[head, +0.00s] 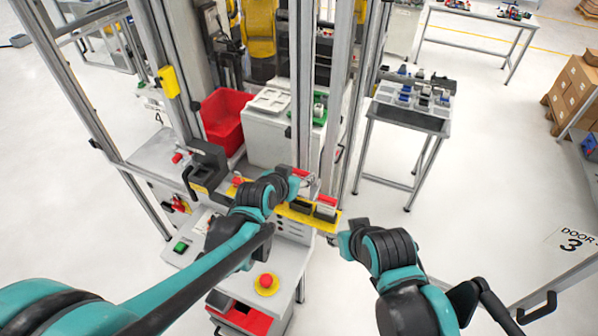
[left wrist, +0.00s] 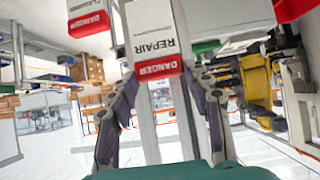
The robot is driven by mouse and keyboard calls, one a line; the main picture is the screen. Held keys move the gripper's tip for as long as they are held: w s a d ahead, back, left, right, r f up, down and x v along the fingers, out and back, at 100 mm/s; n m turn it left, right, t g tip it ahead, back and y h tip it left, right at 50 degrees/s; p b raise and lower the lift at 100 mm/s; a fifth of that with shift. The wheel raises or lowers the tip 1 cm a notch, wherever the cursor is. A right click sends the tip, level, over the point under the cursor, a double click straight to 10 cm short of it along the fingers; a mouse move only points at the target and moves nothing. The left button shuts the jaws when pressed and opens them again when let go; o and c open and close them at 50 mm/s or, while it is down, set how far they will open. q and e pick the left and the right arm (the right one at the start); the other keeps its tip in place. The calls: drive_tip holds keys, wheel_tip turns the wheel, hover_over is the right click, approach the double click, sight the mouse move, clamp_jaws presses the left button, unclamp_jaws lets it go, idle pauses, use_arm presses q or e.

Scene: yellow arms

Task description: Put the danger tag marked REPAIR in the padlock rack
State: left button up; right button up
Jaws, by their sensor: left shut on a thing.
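The danger tag marked REPAIR (left wrist: 152,35) is white with a red DANGER band and appears upside down in the left wrist view. My left gripper (left wrist: 160,80) is shut on its red end. In the head view my left gripper (head: 302,180) is just above and behind a yellow rack (head: 291,214) with dark compartments, which looks like the padlock rack. A white tag with a red top (head: 326,202) stands at its right end. Another DANGER tag (left wrist: 88,22) shows at upper left in the wrist view. My right gripper (head: 346,242) is right of the rack; its fingers are hidden.
A red bin (head: 222,120) stands behind the bench, beside a white cabinet (head: 268,140). Metal posts rise close behind my left gripper. A red button on a yellow base (head: 266,284) is on the front bench. A side table (head: 412,115) holds several small parts.

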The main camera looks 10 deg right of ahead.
use_arm(q)
drive_tip(key=shift+w+d+f+b, duration=0.1)
drive_tip(key=shift+f+b, duration=0.1)
drive_tip(key=shift+f, duration=0.2)
drive_tip(key=shift+w+d+f+b, duration=0.1)
drive_tip(key=shift+f+b, duration=0.1)
drive_tip(key=shift+f, duration=0.15)
drive_tip(key=shift+s+a+f+b, duration=0.1)
drive_tip(key=shift+a+f+b, duration=0.05)
drive_tip(key=shift+f+b, duration=2.6)
drive_tip(key=shift+f, duration=0.15)
drive_tip(key=o, duration=1.1)
drive_tip(key=v, duration=1.2)
